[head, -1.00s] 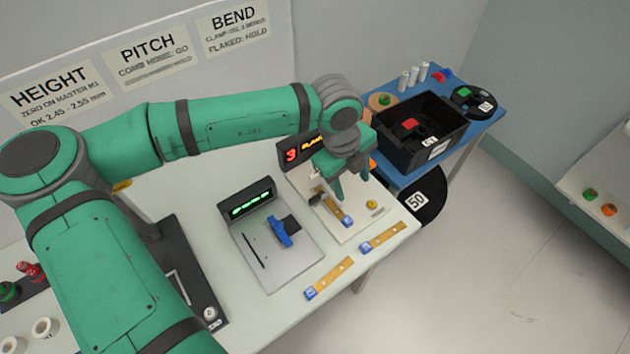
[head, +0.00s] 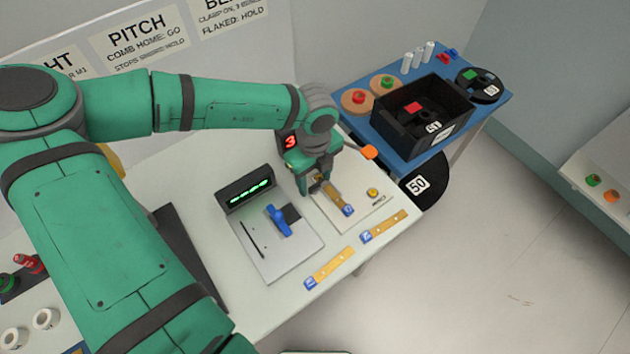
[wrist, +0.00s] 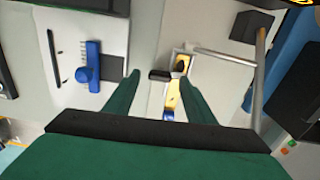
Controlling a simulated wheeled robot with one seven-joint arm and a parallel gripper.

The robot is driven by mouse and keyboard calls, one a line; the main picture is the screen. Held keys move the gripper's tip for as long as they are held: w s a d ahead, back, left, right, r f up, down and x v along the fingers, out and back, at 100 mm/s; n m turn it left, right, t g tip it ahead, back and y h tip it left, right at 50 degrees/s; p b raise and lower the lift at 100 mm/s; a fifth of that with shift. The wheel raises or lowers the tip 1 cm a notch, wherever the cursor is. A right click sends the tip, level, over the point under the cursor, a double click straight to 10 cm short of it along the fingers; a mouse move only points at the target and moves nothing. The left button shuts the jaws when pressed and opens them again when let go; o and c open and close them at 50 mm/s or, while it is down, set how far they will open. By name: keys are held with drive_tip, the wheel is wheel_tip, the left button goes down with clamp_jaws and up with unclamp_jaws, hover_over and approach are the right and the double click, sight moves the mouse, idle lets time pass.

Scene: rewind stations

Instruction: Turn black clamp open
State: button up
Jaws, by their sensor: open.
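The black clamp (wrist: 160,75) is a small dark lever with a light metal part. It sits over a brass strip (wrist: 173,100) with a blue end on the pale bend station plate. My gripper (wrist: 159,79) is open, with its green fingers on either side of the clamp lever in the wrist view. I cannot tell whether a finger touches it. In the head view my gripper (head: 316,186) is low over the plate and mostly hides the clamp. The strip's blue end (head: 348,210) shows in front of the fingers.
A pitch station with a blue comb (head: 279,220) and green display stands to the left. Two more strips (head: 330,268) lie along the table's front edge. A red-digit display (head: 291,142) stands behind my gripper. A black bin (head: 422,118) sits on the blue table at right.

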drive_tip(key=shift+f, duration=0.9)
drive_tip(key=c, duration=1)
drive_tip(key=shift+c, duration=0.2)
